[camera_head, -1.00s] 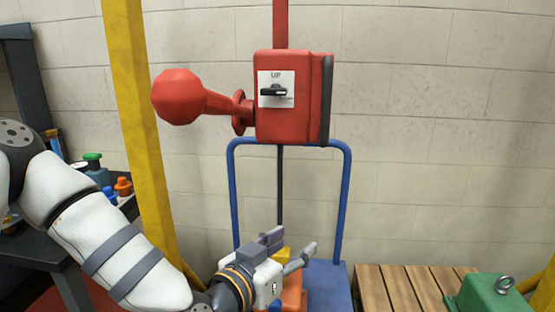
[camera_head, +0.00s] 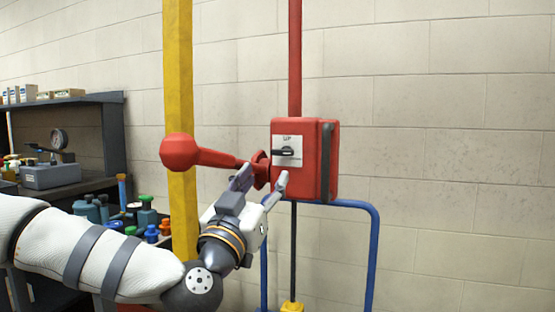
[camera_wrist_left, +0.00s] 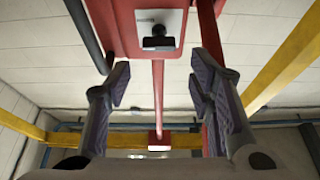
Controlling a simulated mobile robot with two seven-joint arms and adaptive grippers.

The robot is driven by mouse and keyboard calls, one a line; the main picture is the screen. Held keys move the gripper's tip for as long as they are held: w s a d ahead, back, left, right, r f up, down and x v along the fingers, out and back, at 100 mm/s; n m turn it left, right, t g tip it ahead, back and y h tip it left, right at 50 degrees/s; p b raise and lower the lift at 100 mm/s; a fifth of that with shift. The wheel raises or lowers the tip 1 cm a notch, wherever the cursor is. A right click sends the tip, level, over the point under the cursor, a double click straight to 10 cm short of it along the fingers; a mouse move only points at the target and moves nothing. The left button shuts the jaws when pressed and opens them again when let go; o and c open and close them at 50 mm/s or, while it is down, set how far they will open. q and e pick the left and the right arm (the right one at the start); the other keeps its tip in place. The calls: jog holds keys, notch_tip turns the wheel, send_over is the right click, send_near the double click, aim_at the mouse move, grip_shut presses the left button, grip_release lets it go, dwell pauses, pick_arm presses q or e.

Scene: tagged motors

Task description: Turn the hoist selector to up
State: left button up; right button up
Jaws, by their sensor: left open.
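The hoist selector (camera_head: 287,152) is a black knob on a white plate marked "UP". In the head view its handle lies level, turned to the side of the "UP" label above it. The plate is on the front of a red hoist box (camera_head: 322,160). In the left wrist view the selector (camera_wrist_left: 159,38) shows at the top, ahead of the fingers and between them. My left gripper (camera_head: 262,180) is open and empty, just in front of and below the box's lower left. In the left wrist view its fingers (camera_wrist_left: 160,92) are wide apart. My right gripper is not in view.
A red lever with a round knob (camera_head: 182,152) sticks out left of the box, close above my left gripper. A yellow post (camera_head: 178,75) stands behind it. A blue tube frame (camera_head: 372,250) is below right. Shelves with bottles are at left.

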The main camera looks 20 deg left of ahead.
aim_at(280, 155)
pick_arm(q)
jog(key=x, duration=0.8)
jog(key=shift+w+r, duration=0.1)
jog(key=shift+w, duration=0.3)
jog(key=c, duration=0.9)
